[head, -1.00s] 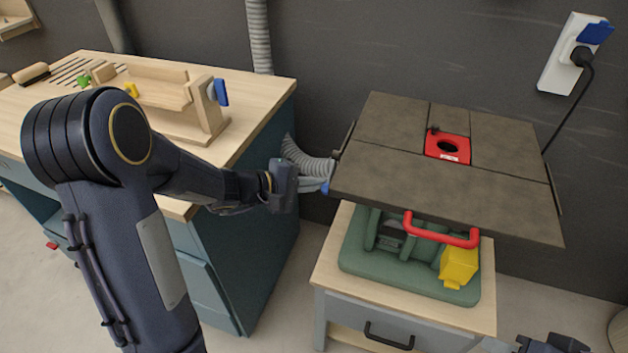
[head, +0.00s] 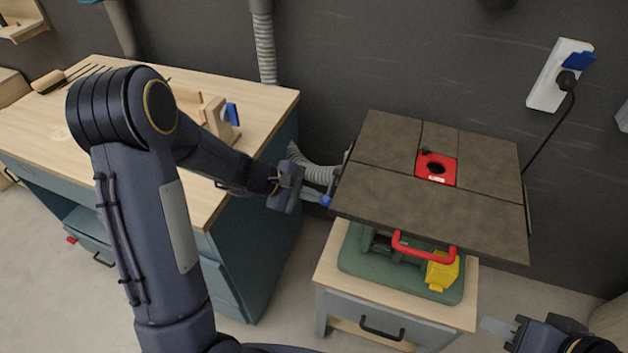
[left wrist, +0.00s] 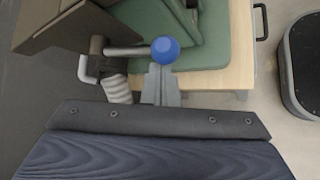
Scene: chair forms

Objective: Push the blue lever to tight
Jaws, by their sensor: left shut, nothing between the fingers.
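The blue lever is a blue ball knob (left wrist: 165,50) on a grey rod at the left side of the dark machine tabletop (head: 425,205). In the left wrist view its rod runs left from the ball to a dark pivot. The knob also shows in the head view (head: 325,201). My left gripper (head: 314,196) is shut and empty, its fingertips right at the knob; in the left wrist view the tips (left wrist: 160,72) are just below the ball. I cannot tell whether they touch it. My right gripper (head: 507,333) is at the lower right, away from the lever, its opening unclear.
The tabletop has a red insert (head: 436,170) and stands over a green machine base with a red handle (head: 425,251) and yellow box (head: 442,272). A grey hose (head: 314,172) runs behind the lever. A wooden-topped workbench (head: 195,185) stands left, under my left arm.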

